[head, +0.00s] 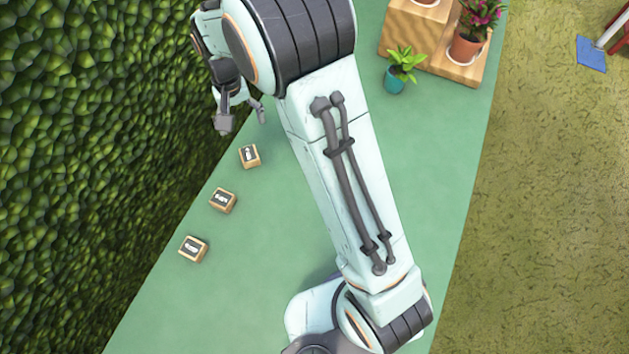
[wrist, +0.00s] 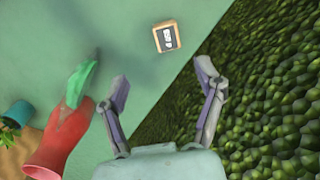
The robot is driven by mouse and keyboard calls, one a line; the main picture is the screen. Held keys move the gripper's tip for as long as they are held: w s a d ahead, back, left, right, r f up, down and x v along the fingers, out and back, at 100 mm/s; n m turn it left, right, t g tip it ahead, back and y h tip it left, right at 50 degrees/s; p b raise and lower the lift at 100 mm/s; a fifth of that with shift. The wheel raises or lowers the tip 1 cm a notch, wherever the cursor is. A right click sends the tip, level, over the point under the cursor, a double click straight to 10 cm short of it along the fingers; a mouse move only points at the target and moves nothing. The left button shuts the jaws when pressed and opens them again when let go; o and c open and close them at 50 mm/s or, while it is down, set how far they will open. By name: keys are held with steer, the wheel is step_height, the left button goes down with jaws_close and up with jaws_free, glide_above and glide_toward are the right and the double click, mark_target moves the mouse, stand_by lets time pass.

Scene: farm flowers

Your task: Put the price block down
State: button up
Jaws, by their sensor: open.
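Three small wooden price blocks with dark labelled tops lie on the green table in a slanting row in the head view: the nearest to my gripper (head: 249,156), a middle price block (head: 222,200) and a lower-left price block (head: 193,249). My gripper (head: 242,115) is just above the uppermost one in the picture. In the wrist view my gripper (wrist: 164,78) has its fingers spread wide with nothing between them. One price block (wrist: 167,37) lies past the fingertips there, apart from both. I cannot tell its label clearly.
A hedge (head: 85,110) borders the green table (head: 245,265) on the left. A teal potted plant (head: 395,80) and a wooden step stand (head: 402,33) with potted plants stand at upper right. In the wrist view a red object with a green tip (wrist: 65,130) lies left of my gripper.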

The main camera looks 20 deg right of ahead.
steer(key=s+d+r, duration=0.5)
steer(key=s+r, duration=0.4)
steer(key=s, duration=0.3)
steer(key=s+d+r+n, duration=0.1)
steer(key=s+d, duration=0.1)
steer(key=s, duration=1.2)
steer(key=shift+y, duration=0.4)
steer(key=shift+w, duration=0.1)
